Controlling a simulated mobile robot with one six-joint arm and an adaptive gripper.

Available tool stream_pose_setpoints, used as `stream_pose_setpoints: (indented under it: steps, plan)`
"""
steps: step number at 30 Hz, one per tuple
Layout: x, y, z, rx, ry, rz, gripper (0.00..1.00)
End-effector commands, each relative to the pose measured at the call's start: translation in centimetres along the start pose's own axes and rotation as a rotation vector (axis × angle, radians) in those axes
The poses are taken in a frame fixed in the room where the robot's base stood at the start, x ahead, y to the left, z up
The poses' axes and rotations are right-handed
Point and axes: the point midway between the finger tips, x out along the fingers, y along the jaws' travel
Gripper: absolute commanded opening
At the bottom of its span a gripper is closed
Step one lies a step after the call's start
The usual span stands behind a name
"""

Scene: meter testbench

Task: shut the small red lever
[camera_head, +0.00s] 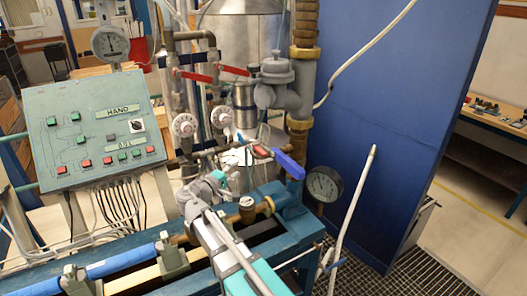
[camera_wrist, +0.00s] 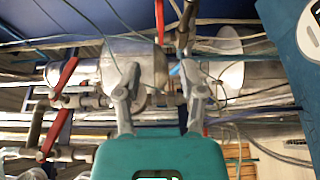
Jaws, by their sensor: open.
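In the head view, a small red lever (camera_head: 261,151) sits on the pipework at centre, just left of a blue lever handle (camera_head: 289,164). The wrist of my arm is below and left of it; the fingers are hard to make out there. In the wrist view, my gripper (camera_wrist: 158,75) is open, with its two grey fingers apart and nothing held between them. A short red handle (camera_wrist: 159,20) shows beyond the fingertips in the wrist view; I cannot tell for sure that it is the same lever.
Two longer red levers (camera_head: 192,76) (camera_head: 233,70) sit higher on the pipes. A control panel (camera_head: 95,130) stands left, a pressure gauge (camera_head: 324,184) right of the pipework, and a blue wall (camera_head: 400,90) farther right. Pipes and thin hoses crowd around my gripper.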

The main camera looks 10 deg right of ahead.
Motion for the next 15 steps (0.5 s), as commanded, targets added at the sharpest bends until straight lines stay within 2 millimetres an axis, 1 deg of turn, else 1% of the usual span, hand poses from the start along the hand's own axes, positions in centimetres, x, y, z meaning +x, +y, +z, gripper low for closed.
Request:
stream_pose_setpoints:
  steps: [11, 15]
  plan:
    - [0.7, 0.0, 0.4, 0.0, -0.011, -0.002, 0.51]
    - [1.4, -0.1, 0.4, 0.0, -0.014, -0.002, 0.51]
